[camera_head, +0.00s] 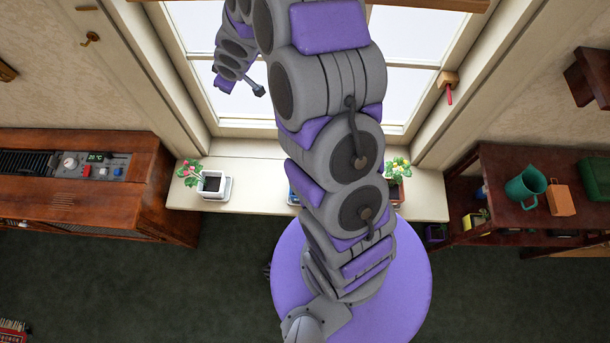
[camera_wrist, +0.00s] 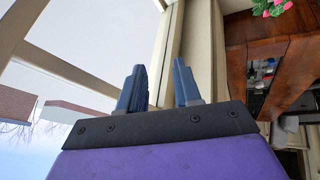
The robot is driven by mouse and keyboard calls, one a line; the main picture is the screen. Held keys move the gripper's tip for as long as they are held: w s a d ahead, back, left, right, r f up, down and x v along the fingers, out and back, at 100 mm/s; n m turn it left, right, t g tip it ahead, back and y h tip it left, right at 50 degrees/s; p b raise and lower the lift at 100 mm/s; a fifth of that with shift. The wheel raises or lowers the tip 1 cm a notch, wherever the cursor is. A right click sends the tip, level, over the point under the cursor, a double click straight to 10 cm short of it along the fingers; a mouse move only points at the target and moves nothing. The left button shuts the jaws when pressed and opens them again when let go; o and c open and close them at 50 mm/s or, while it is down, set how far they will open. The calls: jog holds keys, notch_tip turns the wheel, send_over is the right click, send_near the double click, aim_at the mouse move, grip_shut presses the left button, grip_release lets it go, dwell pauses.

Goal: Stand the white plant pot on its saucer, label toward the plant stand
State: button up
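The white plant pot (camera_head: 211,183), with dark soil, stands on the left part of the windowsill in the head view. A plant with pink-red flowers (camera_head: 189,172) leans out to its left. A white saucer (camera_head: 229,187) shows around the pot's right side and front; I cannot tell whether the pot sits evenly in it. No label is readable. Red flowers (camera_wrist: 272,7) show at the top right of the wrist view. My gripper (camera_wrist: 158,66) is open, its blue-grey fingers apart with nothing between them. It is raised before the window, away from the pot.
The windowsill (camera_head: 258,184) has bare room right of the pot. A yellow-flowered plant (camera_head: 397,166) and a blue item (camera_head: 293,197) are partly hidden by my arm. A wooden cabinet (camera_head: 145,185) stands left; a dark shelf (camera_head: 508,208) with a teal watering can (camera_head: 525,187) stands right.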

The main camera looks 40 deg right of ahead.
jog(key=s+d+r+m+g+h, duration=0.1)
jog(key=s+r+m+g+h, duration=0.1)
jog(key=s+r, duration=0.55)
jog(key=s+a+r+m+g, duration=0.1)
jog(key=s+r+g, duration=0.1)
jog(key=s, duration=1)
jog(key=s+a+r+m+g+y, duration=0.1)
jog(key=s+r, duration=0.3)
jog(key=s, duration=0.8)
jog(key=s+a+r+m+g, duration=0.2)
jog(key=s+a+r+g, duration=0.1)
jog(key=s, duration=0.9)
jog(key=shift+r+m, duration=0.3)
jog(key=shift+r, duration=0.2)
